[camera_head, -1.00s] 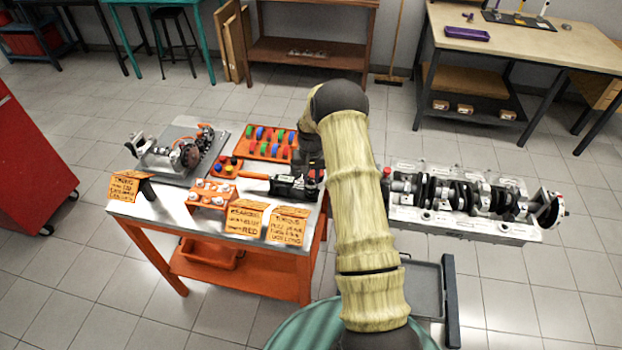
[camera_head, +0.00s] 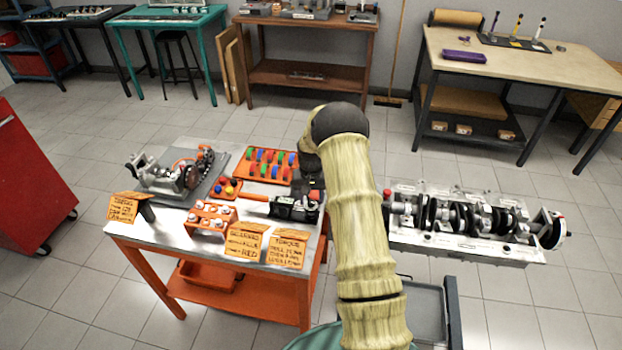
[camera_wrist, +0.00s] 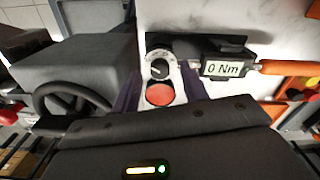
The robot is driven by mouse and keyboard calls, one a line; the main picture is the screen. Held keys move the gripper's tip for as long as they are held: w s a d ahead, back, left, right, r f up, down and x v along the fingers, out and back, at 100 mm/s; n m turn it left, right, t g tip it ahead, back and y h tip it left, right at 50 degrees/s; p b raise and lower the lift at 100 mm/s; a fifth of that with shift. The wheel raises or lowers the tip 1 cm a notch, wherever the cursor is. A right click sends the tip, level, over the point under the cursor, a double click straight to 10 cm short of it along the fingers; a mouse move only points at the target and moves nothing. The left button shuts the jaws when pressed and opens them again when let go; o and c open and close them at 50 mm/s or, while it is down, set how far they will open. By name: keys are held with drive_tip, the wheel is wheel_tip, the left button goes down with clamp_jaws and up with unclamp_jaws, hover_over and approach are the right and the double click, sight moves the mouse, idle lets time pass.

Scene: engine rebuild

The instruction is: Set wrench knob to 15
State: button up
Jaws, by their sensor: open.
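The torque wrench (camera_head: 293,209) lies on the metal-topped orange table, its orange handle pointing left in the head view. In the wrist view its display (camera_wrist: 222,69) reads "0 Nm", with the orange handle (camera_wrist: 288,67) to the right. The wrench knob (camera_wrist: 159,68) is a dark round dial with a pale marked ring, and a red button (camera_wrist: 160,94) sits just below it. My gripper (camera_wrist: 160,78) is open, with one dark purple finger on each side of the knob and button. Contact with the knob cannot be told. In the head view my arm partly hides the gripper.
Orange sign cards (camera_head: 289,249) stand along the table's front edge. A tray of coloured parts (camera_head: 268,155), a holder with white-topped pieces (camera_head: 211,209) and a mechanical assembly (camera_head: 180,178) share the table. An engine block with crankshaft (camera_head: 465,215) is right of my arm.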

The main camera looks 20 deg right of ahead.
sight(310, 203)
wheel_tip(310, 203, up, 17)
drive_tip(key=b, duration=0.3)
drive_tip(key=shift+f, duration=0.15)
drive_tip(key=shift+a, duration=0.1)
drive_tip(key=s+a+n+t, duration=0.1)
drive_tip(key=s+a, duration=0.3)
drive_tip(key=s, duration=0.5)
drive_tip(key=s+a+n, duration=0.1)
drive_tip(key=s+a, duration=0.3)
drive_tip(key=s, duration=0.5)
drive_tip(key=s+a+n+t, duration=0.1)
drive_tip(key=s+a, duration=0.4)
drive_tip(key=s, duration=0.5)
drive_tip(key=shift+r+n+t, duration=0.3)
drive_tip(key=shift+r+n, duration=0.05)
drive_tip(key=shift+n, duration=0.15)
